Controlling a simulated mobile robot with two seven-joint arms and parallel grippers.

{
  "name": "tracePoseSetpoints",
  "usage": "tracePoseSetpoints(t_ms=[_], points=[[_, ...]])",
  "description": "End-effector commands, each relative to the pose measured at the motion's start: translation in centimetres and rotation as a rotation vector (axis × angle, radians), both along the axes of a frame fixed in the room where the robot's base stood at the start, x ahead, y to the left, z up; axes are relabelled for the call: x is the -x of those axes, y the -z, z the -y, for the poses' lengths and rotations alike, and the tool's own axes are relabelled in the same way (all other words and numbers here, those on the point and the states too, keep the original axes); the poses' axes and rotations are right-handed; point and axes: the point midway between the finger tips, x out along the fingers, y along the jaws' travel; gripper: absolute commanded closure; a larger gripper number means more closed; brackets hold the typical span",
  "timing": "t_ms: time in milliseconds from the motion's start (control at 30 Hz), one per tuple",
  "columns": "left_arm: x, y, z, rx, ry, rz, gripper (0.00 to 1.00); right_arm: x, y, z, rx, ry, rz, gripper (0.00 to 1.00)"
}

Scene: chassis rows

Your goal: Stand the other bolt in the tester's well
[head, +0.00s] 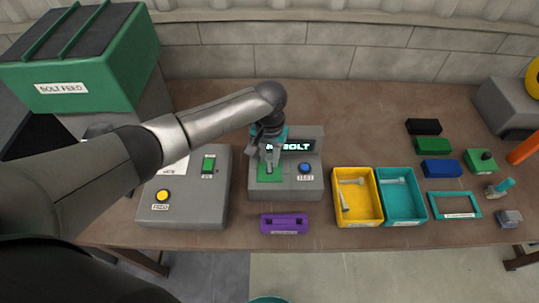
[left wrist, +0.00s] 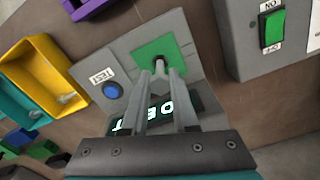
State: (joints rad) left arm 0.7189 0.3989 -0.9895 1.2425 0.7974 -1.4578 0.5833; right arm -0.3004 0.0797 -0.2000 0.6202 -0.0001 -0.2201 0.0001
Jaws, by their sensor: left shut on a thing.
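The tester (head: 314,187) is a grey box with a green pad (head: 270,174), a blue TEST button (head: 305,168) and a dark display (head: 298,146) on which BOLT is readable. My left gripper (head: 268,157) is over the green pad, pointing down. In the left wrist view its fingers (left wrist: 161,80) are shut on a grey bolt (left wrist: 160,66) at the pad's middle. The well is mostly hidden by the bolt and fingers; I cannot tell how far in the bolt is.
A yellow bin (head: 358,222) with bolts and a teal bin (head: 404,220) with a bolt stand right of the tester. A purple block (head: 284,223) lies in front. A grey switch box (head: 190,212) is to the left, near the green bolt feed (head: 125,80).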

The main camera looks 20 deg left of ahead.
Motion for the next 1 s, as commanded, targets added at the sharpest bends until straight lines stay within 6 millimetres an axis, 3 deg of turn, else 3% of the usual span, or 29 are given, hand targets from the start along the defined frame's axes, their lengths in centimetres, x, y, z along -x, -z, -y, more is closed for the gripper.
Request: tracePoseSetpoints(t_ms=[1000], points=[[0.0,3.1,0.0,0.001,0.000,0.001,1.00,0.0,1.8,0.0,0.000,0.000,0.000,0.50]])
